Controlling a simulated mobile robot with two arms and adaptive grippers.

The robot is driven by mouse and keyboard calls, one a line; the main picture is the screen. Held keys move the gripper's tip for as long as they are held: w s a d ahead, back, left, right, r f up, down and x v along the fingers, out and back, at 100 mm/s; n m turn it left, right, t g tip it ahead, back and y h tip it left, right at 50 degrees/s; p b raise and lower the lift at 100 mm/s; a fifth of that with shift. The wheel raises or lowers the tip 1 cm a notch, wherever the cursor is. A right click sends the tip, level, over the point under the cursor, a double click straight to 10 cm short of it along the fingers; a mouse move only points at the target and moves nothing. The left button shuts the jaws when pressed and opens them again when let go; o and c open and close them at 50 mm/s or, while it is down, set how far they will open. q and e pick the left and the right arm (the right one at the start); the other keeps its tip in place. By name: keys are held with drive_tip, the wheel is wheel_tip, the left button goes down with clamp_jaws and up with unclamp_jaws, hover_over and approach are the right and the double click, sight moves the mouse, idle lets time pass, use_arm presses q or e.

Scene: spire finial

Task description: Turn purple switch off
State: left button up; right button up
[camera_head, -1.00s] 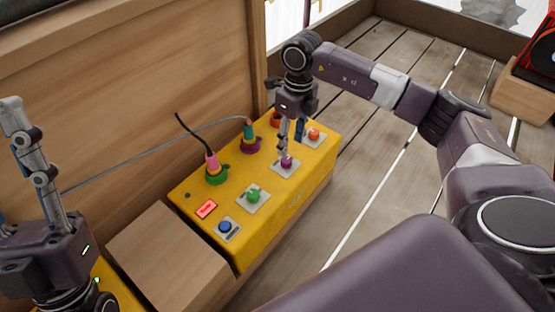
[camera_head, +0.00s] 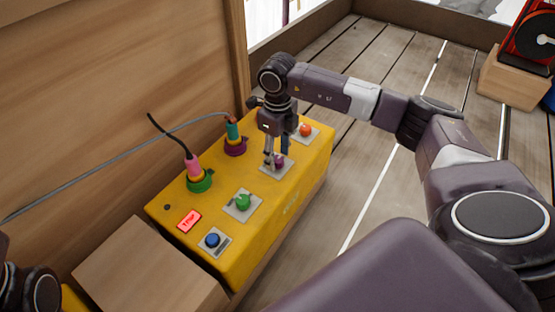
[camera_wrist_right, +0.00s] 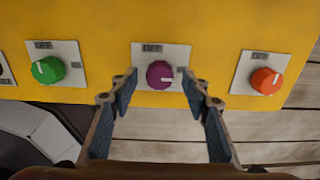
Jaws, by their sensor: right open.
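The purple switch (camera_head: 280,161) is a round knob on a pale square plate on top of the yellow box (camera_head: 312,180). In the right wrist view the purple knob (camera_wrist_right: 159,73) has a short white mark pointing right and slightly toward the gripper; an "OFF" label is printed on the plate's far side. My right gripper (camera_head: 276,156) is open, pointing down at the knob. In the right wrist view its fingertips (camera_wrist_right: 159,80) are on either side of the knob, with gaps showing. My left gripper is out of view; only a dark part of that arm shows at the lower left.
A green knob (camera_head: 242,201) and an orange knob (camera_head: 305,129) flank the purple one. Pink (camera_head: 193,167) and teal (camera_head: 233,131) plugs with cables stand along the wooden wall (camera_head: 120,80).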

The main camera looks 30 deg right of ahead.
drive_tip(key=shift+f, duration=0.4)
drive_tip(key=shift+c, duration=0.6)
drive_tip(key=c, duration=1)
drive_tip(key=shift+c, duration=0.2)
